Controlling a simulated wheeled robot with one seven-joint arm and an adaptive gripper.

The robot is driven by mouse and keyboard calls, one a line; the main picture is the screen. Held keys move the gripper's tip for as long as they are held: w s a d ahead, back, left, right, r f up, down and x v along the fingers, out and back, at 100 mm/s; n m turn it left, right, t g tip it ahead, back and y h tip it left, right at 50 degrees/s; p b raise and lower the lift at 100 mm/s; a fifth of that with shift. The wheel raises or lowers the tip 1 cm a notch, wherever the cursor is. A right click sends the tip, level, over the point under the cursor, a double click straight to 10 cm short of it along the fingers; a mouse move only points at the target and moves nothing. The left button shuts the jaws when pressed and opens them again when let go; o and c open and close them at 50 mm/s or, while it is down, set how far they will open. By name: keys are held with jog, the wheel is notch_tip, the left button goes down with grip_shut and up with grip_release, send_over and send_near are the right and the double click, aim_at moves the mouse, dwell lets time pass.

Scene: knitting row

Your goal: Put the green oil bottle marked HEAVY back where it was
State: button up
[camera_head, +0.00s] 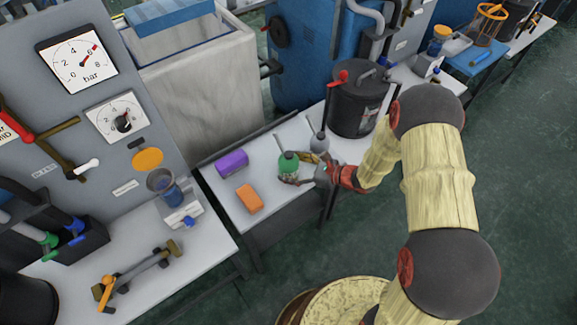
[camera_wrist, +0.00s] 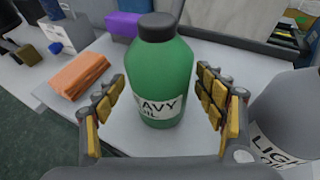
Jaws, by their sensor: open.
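The green oil bottle (camera_wrist: 158,75) stands upright on the light grey table, with a dark cap and a white label reading "HEAVY OIL", its left edge partly cut off. In the head view the green bottle (camera_head: 288,166) stands near the table's middle. My gripper (camera_wrist: 162,105) is open, with one finger on each side of the bottle and a visible gap on both sides. In the head view my gripper (camera_head: 305,180) reaches in from the right at the bottle. The spot where the bottle was before is not shown by any mark I can make out.
A grey bottle (camera_wrist: 285,115) labelled as light oil stands close on the right; it also shows in the head view (camera_head: 319,143). An orange block (camera_head: 249,198) and a purple block (camera_head: 232,163) lie to the left. A dark drum (camera_head: 358,103) stands behind right.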

jog(key=p+v, duration=0.2)
jog(key=v, duration=0.9)
jog(key=s+a+r+n+g+h, duration=0.25)
jog(key=s+r+n, duration=0.25)
jog(key=r+n, duration=0.3)
jog(key=s+a+r+n+g+h, duration=0.1)
jog(key=s+r+n+g, duration=0.3)
jog(key=r, duration=0.7)
jog(key=s+d+r+n+t+h, duration=0.5)
jog(key=s+d+r+n+h, duration=0.3)
jog(key=s+r, duration=0.5)
jog(key=d+r+n, duration=0.1)
jog(key=d+n, duration=0.1)
jog(key=n, duration=0.1)
jog(key=shift+s+n+t, duration=0.25)
jog(key=shift+n+t, duration=0.1)
jog(key=shift+n, duration=0.05)
jog(key=shift+d, duration=0.1)
jog(key=shift+c, duration=1.1)
